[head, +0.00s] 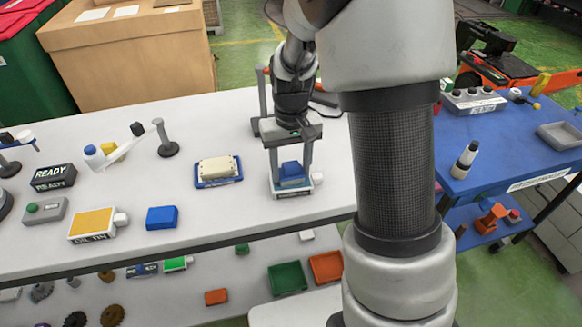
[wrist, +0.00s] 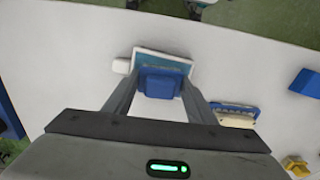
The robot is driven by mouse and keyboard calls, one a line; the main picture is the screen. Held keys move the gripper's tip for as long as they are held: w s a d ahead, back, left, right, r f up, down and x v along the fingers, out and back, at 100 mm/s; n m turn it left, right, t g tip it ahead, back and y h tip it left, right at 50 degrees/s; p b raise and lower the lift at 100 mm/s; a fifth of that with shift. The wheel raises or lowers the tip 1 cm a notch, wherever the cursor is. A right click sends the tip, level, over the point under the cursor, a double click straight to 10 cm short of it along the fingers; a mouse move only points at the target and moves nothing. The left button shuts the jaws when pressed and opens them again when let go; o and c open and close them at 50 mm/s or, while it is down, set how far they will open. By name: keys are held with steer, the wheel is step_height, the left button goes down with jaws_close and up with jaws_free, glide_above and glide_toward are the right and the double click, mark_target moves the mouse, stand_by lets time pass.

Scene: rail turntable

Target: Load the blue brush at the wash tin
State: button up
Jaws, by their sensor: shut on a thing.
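My gripper (head: 291,176) points down over the wash tin, its two fingers shut on the blue brush (head: 291,170). The brush is a small blue block, also seen between the fingers in the wrist view (wrist: 160,83). The wash tin (head: 294,193) is a white tray with a blue-green inside and a small white knob on its right side in the head view. It also shows beyond the brush in the wrist view (wrist: 164,56). The brush is low at the tin, within its outline in the head view. Whether it touches the inside cannot be told.
A blue tray with a cream pad (head: 218,171) stands left of the tin. Further left are a blue block (head: 162,217), a tin with a yellow top (head: 92,223) and a jointed stand (head: 167,140). A grey post frame stands just behind my gripper. The white tabletop (head: 240,215) is clear in front.

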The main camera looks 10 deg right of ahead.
mark_target(291, 164)
stand_by(0.3)
steer(key=shift+r+p, duration=2.75)
steer(key=shift+r, duration=0.75)
